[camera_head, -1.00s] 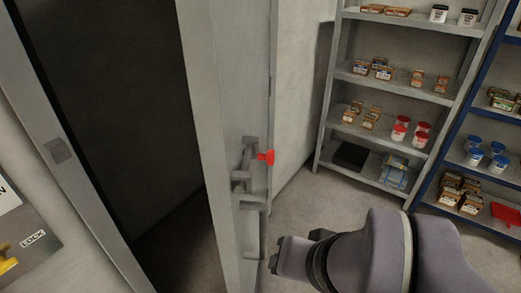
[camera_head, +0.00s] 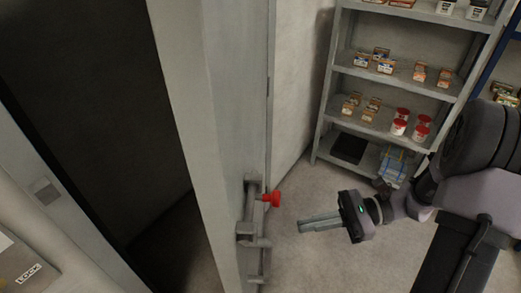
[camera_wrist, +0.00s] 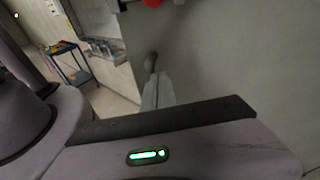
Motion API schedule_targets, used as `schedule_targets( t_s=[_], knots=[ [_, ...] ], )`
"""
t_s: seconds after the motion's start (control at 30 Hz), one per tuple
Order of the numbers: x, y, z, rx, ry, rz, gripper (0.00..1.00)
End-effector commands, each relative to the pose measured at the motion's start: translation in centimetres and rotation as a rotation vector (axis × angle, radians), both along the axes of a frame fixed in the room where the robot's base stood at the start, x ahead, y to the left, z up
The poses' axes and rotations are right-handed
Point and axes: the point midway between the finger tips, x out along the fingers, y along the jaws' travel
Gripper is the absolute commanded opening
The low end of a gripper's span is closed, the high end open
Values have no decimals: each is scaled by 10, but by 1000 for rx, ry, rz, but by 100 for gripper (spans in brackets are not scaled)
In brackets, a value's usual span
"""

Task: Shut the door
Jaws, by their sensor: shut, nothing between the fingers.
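The grey door (camera_head: 215,130) stands open in the head view, with a dark gap between it and the door frame (camera_head: 75,220) at left. A grey handle (camera_head: 250,235) with a red knob (camera_head: 271,199) sits on the door near its edge. My gripper (camera_head: 301,225) is shut and empty, to the right of the handle and apart from it, with its fingers pointing left. In the wrist view, the gripper's body with a green light fills the bottom, and a red part shows at the top edge.
A grey shelf unit (camera_head: 340,95) with boxes and tubs stands at the back right, behind my arm. Floor (camera_head: 300,262) is clear between door and shelf. A panel labelled LOCK (camera_head: 28,270) is at lower left. The wrist view shows a dark cart (camera_wrist: 75,68) at left.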

Motion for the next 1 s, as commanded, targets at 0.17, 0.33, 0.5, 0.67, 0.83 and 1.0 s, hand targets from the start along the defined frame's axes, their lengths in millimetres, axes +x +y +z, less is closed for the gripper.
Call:
schedule_targets(
  t_s=[0.17, 0.33, 0.5, 0.67, 0.83, 1.0],
  knots=[
    [21, -29, -13, 199, 87, -165, 0],
    [25, -14, -16, 215, 93, -174, 0],
    [30, 23, -17, 213, 93, -171, 0],
    [36, 58, -16, 212, 94, -170, 0],
    [41, 89, -16, 212, 95, -170, 0],
    [44, 105, -15, 212, 93, -172, 0]
  ],
)
